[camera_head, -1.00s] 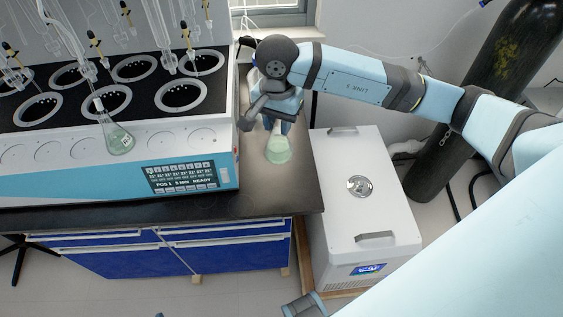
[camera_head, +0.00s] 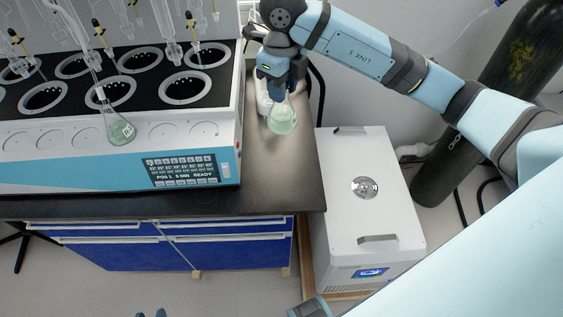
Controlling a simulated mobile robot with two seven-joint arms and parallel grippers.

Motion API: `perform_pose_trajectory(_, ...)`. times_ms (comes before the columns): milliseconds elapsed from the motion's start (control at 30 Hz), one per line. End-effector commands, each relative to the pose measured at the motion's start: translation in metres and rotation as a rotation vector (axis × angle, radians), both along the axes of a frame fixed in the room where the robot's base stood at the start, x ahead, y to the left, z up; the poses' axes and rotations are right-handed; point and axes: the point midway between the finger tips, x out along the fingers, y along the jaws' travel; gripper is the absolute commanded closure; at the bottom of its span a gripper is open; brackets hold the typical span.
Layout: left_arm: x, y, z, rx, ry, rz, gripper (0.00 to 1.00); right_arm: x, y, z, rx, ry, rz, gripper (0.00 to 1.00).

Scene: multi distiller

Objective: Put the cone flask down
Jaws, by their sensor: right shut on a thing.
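The cone flask (camera_head: 281,122), clear with pale green liquid, shows over the dark counter strip (camera_head: 275,185) right of the distiller. My right gripper (camera_head: 276,92) is shut on its neck from above, and the flask looks roughly upright. I cannot tell whether its base touches the counter. The fingertips are partly hidden by the gripper body and the flask. Small blue tips at the bottom edge (camera_head: 151,313) seem to be my left gripper, mostly cut off by the frame.
The multi distiller (camera_head: 75,178) fills the counter's left side. A second flask (camera_head: 121,130) with greenish liquid is at its front. A whitish object (camera_head: 264,103) stands behind the held flask. A white box unit (camera_head: 365,215) stands right of the counter, and a dark gas cylinder (camera_head: 455,165) further right. The front counter strip is clear.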

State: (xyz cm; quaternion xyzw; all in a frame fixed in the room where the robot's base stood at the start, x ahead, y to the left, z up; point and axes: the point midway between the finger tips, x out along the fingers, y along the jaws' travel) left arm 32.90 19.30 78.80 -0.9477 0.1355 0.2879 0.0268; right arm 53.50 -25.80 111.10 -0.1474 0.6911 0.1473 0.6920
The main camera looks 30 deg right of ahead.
Motion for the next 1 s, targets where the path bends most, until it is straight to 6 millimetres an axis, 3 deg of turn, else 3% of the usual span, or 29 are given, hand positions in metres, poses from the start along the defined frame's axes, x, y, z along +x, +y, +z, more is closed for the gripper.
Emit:
perform_pose_trajectory(133, 0.000, 0.000, 0.000, 0.000, 0.000, 0.000, 0.59, 0.001, 0.000, -0.001, 0.001, 0.001, -0.073, 1.00)
perform_pose_trajectory(233, 0.000, 0.000, 0.000, 0.000, 0.000, 0.000, 0.59, 0.001, -0.001, -0.014, 0.000, 0.005, -0.088, 1.00)
perform_pose_trajectory(700, 0.000, 0.000, 0.005, 0.004, -0.002, -0.002, 0.59, 0.000, -0.001, -0.122, 0.000, 0.005, -0.086, 1.00)
perform_pose_trajectory(833, -0.001, 0.000, 0.004, 0.006, -0.001, -0.003, 0.59, 0.000, -0.001, -0.143, 0.000, 0.003, -0.085, 1.00)
perform_pose_trajectory(1000, -0.001, 0.000, 0.004, 0.006, -0.001, -0.003, 0.59, 0.001, 0.000, -0.155, 0.001, 0.001, -0.085, 1.00)
